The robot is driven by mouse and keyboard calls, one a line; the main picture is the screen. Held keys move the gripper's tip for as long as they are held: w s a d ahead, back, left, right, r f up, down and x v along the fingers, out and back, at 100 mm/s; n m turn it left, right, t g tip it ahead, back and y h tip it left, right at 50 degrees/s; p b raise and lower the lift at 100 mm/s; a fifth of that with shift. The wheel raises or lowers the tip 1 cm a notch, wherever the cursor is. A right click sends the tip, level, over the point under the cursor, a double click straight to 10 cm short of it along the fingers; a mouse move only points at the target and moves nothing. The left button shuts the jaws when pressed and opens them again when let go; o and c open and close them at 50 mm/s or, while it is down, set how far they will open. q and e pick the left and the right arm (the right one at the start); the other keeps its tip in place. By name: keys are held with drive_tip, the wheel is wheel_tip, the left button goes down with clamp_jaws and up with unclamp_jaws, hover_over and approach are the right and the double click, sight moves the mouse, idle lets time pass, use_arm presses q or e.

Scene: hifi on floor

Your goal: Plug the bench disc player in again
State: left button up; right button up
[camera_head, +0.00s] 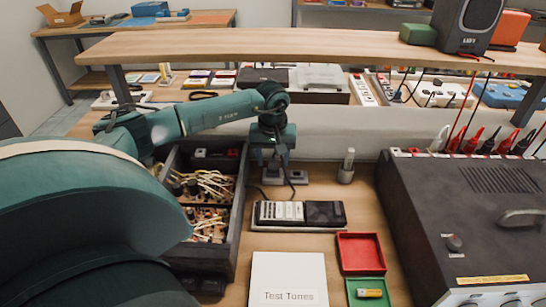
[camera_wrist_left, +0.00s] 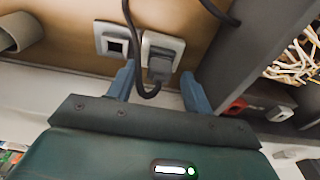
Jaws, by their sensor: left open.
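My left gripper (camera_head: 272,160) points down at the back of the bench, over two grey socket boxes (camera_head: 298,177). In the left wrist view its blue fingers (camera_wrist_left: 158,78) are open, one on each side of a dark grey plug (camera_wrist_left: 159,69) with a black cable (camera_wrist_left: 135,40). The plug is at the face of one socket box (camera_wrist_left: 164,42); I cannot tell how fully it is seated or whether the fingers touch it. The other socket box (camera_wrist_left: 114,41) beside it has no plug in it. I cannot tell which device is the disc player. My right gripper is out of view.
A dark open crate of wires (camera_head: 208,195) stands close left of the sockets. A large dark unit (camera_head: 460,220) fills the right. A shelf (camera_head: 300,43) crosses above.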

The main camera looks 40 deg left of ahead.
use_arm(q)
wheel_tip(320, 180, up, 3)
drive_tip(key=shift+f, duration=0.1)
wheel_tip(320, 180, up, 15)
drive_tip(key=s+d+p, duration=0.1)
drive_tip(key=p, duration=0.2)
drive_tip(key=shift+p, duration=0.3)
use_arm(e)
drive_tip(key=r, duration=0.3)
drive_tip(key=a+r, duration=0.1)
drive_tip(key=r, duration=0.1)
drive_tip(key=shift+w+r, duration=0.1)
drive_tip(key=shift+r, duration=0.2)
use_arm(q)
drive_tip(key=shift+s, duration=0.1)
